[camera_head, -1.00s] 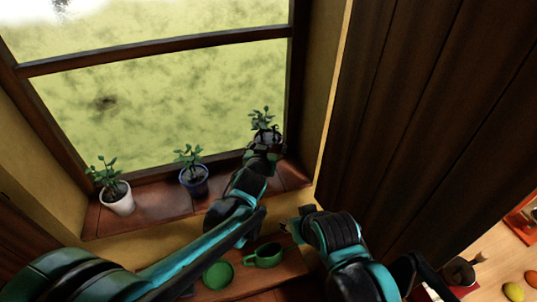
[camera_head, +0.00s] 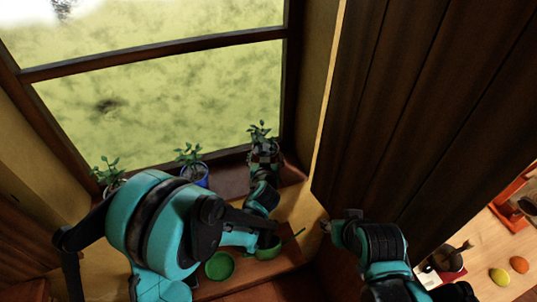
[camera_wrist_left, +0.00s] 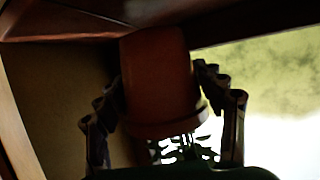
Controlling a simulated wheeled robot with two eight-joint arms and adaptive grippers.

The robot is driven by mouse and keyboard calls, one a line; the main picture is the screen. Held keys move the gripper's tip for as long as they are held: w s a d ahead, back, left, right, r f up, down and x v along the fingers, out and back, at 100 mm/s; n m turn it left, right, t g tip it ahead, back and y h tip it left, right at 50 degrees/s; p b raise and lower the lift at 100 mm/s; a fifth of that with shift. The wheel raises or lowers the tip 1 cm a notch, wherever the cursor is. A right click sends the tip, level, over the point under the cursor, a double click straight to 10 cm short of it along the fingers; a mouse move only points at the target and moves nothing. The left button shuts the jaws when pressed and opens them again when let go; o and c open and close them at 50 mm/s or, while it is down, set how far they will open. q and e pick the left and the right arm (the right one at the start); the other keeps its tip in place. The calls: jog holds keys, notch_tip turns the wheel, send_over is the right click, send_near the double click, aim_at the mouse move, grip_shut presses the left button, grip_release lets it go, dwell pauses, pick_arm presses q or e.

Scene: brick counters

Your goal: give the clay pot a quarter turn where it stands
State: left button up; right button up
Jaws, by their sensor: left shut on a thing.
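The reddish-brown clay pot (camera_wrist_left: 158,75) holds a green plant (camera_head: 258,132) and is at the right end of the windowsill. My left gripper (camera_head: 264,156) is shut on the pot and covers much of it in the head view. In the left wrist view the pot appears upside down, its rim and leaves low in the picture, with a finger of the left gripper (camera_wrist_left: 165,105) on each side. Whether its base touches the sill is unclear. My right gripper (camera_head: 340,219) is low, right of the sill, away from the pot; its finger opening is unclear.
A blue pot (camera_head: 202,178) with a plant stands left on the sill, and a white pot (camera_head: 113,186) farther left, both partly hidden by my left arm. A green bowl (camera_head: 220,265) and green cup (camera_head: 268,252) sit on a lower shelf. A dark wooden wall rises right.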

pick_arm(q)
jog(key=shift+d+n+y, duration=0.1)
jog(key=shift+n+y, duration=0.2)
jog(key=shift+f+b, duration=1.3)
jog(key=o, duration=1.9)
